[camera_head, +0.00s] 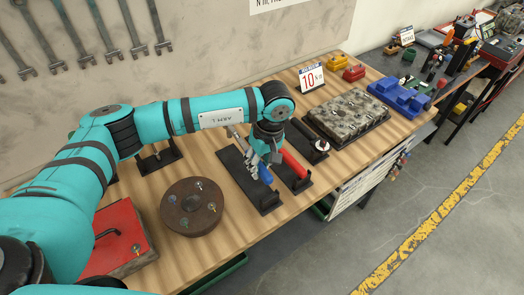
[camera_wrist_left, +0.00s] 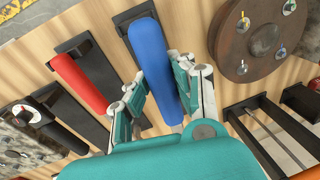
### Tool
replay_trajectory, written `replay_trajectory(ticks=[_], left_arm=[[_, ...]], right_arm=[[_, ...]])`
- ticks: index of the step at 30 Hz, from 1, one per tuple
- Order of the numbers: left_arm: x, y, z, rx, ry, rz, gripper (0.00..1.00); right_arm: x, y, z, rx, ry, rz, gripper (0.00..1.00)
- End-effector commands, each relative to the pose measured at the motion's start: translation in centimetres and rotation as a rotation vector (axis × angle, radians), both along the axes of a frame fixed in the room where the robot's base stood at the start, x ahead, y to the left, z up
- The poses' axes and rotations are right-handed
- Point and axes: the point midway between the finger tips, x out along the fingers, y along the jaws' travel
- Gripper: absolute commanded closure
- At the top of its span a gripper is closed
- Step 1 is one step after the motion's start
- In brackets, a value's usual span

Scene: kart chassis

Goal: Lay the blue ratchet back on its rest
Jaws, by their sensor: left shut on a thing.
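The blue ratchet (camera_wrist_left: 152,55) is between the fingers of my left gripper (camera_wrist_left: 160,80), its blue handle pointing away from the palm in the left wrist view. In the head view my left gripper (camera_head: 261,168) is shut on the ratchet, whose blue handle (camera_head: 265,174) shows below the fingers. The handle is over or on a black rest (camera_head: 236,172); I cannot tell whether it touches. The rest's end also shows in the left wrist view (camera_wrist_left: 135,16). The ratchet's head is mostly hidden by the gripper. My right gripper is not in view.
A red-handled tool (camera_head: 294,163) lies on a neighbouring black rest. A round brown hub with studs (camera_head: 192,206) stands to the left. A red block (camera_head: 120,238), a grey engine part (camera_head: 346,117) and a blue part (camera_head: 400,97) are also on the bench.

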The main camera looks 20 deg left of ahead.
Motion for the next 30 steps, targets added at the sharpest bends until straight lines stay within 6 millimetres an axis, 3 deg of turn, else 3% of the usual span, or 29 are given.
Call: replay_trajectory(ticks=[2, 8, 21, 30], left_arm=[[0.6, -0.1, 0.1, 0.007, -0.001, 0.048, 1.00], [0.9, -0.2, -1.2, 0.009, -0.002, 0.075, 1.00], [0.9, -0.1, -5.8, 0.008, -0.003, 0.073, 1.00], [0.9, -0.1, -6.2, 0.008, -0.004, 0.072, 1.00]], right_arm=[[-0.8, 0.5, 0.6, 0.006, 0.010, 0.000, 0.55], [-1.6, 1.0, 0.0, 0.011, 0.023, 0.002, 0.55], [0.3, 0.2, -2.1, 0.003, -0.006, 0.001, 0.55], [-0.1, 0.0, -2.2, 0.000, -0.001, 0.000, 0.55]])
